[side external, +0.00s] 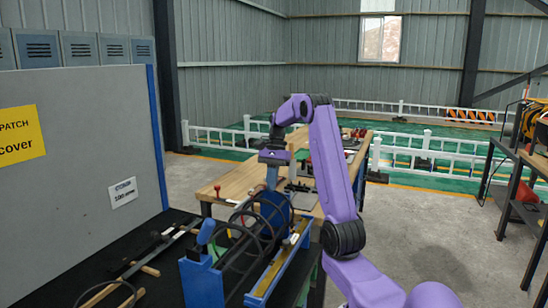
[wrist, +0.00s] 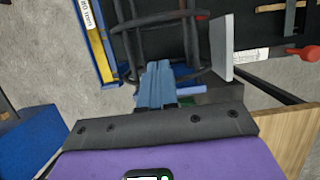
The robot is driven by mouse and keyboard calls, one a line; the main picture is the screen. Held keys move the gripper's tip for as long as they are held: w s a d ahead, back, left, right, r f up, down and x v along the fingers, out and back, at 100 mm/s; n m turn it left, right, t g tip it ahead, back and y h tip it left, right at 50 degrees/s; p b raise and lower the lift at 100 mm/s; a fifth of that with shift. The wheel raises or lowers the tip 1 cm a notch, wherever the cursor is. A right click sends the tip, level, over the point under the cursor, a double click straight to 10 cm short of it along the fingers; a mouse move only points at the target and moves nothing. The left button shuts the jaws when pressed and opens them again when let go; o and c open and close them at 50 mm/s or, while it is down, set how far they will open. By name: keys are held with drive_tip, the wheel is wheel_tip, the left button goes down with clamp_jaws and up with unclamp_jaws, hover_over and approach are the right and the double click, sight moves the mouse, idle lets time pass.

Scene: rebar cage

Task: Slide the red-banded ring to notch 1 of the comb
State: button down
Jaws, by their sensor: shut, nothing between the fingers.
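The rebar cage (side external: 250,235) has several dark rings around long dark bars, held in a blue frame (side external: 203,283). In the wrist view, dark rings and bars (wrist: 165,18) cross the top middle. A small red patch (wrist: 203,16) shows by a ring there; I cannot tell for sure that it is the red band. A yellow strip (side external: 268,276) runs along the frame, also in the wrist view (wrist: 97,50); comb notches are too small to make out. My gripper (side external: 272,180) points down at the cage's far end. Its blue fingers (wrist: 156,75) are shut and empty, close to the bars.
A grey plate (wrist: 222,47) stands right of the fingers. A wooden bench (side external: 235,184) with a red-knobbed lever (side external: 217,189) and tools lies behind the cage. A grey panel (side external: 80,150) stands left. Loose rods (side external: 150,250) lie on the dark table (side external: 60,275).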

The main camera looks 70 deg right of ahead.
drive_tip(key=v, duration=0.9)
drive_tip(key=c, duration=1.4)
unclamp_jaws()
drive_tip(key=shift+a+r, duration=0.1)
drive_tip(key=shift+r, duration=0.1)
drive_tip(key=shift+o, duration=0.8)
drive_tip(key=shift+r+n, duration=0.15)
drive_tip(key=shift+n, duration=0.15)
drive_tip(key=s+a+r+n+h, duration=0.15)
drive_tip(key=a+r+n, duration=0.4)
drive_tip(key=n, duration=1.15)
wheel_tip(320, 180, down, 16)
drive_tip(key=a, duration=0.2)
drive_tip(key=shift+s+a, duration=0.35)
drive_tip(key=shift+s, duration=0.1)
clamp_jaws()
